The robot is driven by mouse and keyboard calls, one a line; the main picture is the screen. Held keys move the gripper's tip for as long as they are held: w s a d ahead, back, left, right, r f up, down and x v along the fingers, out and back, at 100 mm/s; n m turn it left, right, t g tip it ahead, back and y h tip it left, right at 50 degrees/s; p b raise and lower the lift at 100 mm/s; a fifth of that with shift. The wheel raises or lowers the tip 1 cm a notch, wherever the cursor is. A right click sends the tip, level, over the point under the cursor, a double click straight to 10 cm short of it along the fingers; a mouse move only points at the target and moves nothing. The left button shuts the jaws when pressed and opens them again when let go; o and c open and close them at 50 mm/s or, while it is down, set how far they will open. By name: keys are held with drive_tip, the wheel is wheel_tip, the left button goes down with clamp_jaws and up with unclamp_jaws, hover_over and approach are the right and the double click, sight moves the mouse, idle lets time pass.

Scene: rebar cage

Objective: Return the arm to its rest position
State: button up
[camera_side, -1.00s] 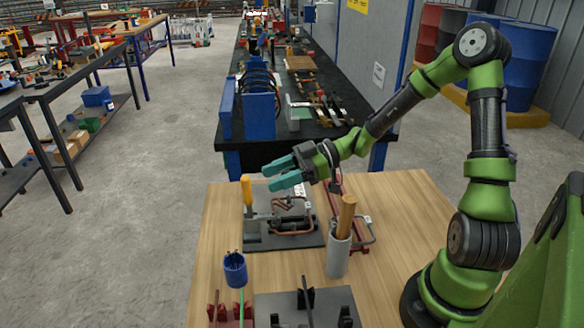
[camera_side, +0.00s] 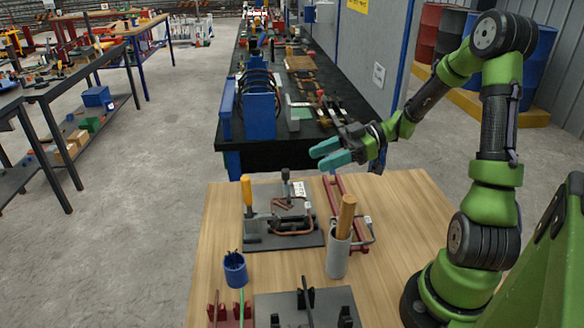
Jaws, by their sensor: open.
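My gripper (camera_side: 318,157) has two teal fingers, spread apart with nothing between them. It points left in the side view and hangs in the air above the far part of the wooden table (camera_side: 405,212). Below it to the left lies a dark plate (camera_side: 262,241) with a bending fixture, a copper-coloured bent rod (camera_side: 318,226) and an upright yellow handle (camera_side: 246,190). Below the gripper, a red frame (camera_side: 333,196) stands on the table with a bent rod beside it.
A grey cup (camera_side: 338,258) holds a wooden handle (camera_side: 346,215). A blue cup (camera_side: 235,268) stands at the front left. A dark plate (camera_side: 335,300) and red holders (camera_side: 228,318) are at the near edge. A black bench (camera_side: 270,145) stands behind. The table's right part is clear.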

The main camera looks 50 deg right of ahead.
drive_tip(key=s+a+f+m+g+h, duration=0.35)
drive_tip(key=s+m+g+h, duration=0.3)
drive_tip(key=m, duration=0.75)
drive_tip(key=s+a+r+t+h, duration=0.1)
drive_tip(key=a+r, duration=0.1)
drive_tip(key=r, duration=0.1)
drive_tip(key=s+a+r+m+t+h, duration=0.1)
drive_tip(key=a+r+t, duration=0.1)
drive_tip(key=r, duration=0.2)
drive_tip(key=s+a+r+t+h, duration=0.2)
drive_tip(key=a+r, duration=0.1)
drive_tip(key=r, duration=0.1)
drive_tip(key=shift+m, duration=0.3)
drive_tip(key=shift+s+a, duration=0.1)
drive_tip(key=shift+a, duration=0.25)
